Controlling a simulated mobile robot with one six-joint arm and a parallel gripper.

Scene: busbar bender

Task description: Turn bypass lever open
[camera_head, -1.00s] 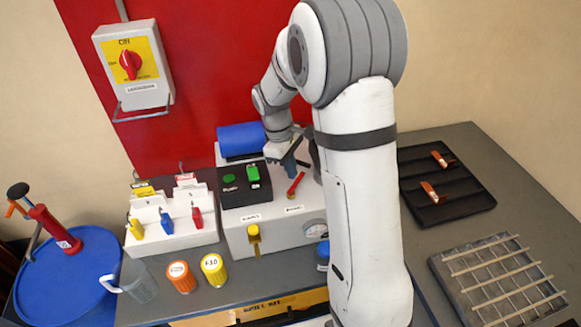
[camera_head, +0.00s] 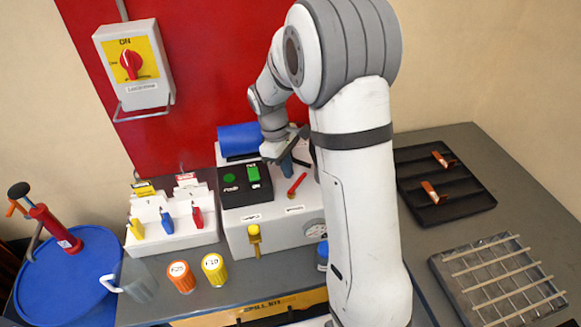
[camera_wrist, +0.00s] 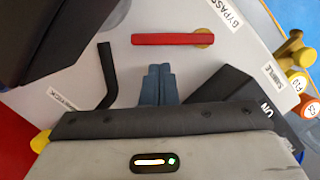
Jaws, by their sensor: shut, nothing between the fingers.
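The bypass lever is a red bar (camera_head: 297,184) on top of the pale machine housing, right of the black button panel. In the wrist view the red lever (camera_wrist: 165,39) lies crosswise, with a brass-coloured pivot at its right end beside a label reading BYPASS (camera_wrist: 228,12). My gripper (camera_head: 288,170) is just behind the lever in the head view. In the wrist view its blue-grey fingers (camera_wrist: 159,72) are together and empty, pointing at the lever's middle with a visible gap in the picture. Whether they touch it is not shown, but they look apart.
A black bent rod (camera_wrist: 105,75) stands left of my fingers. The black button panel (camera_head: 245,199), a blue roll (camera_head: 240,138) and a yellow knob (camera_head: 254,233) are close by. A black tray (camera_head: 445,203) lies on the right. My arm hides part of the housing.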

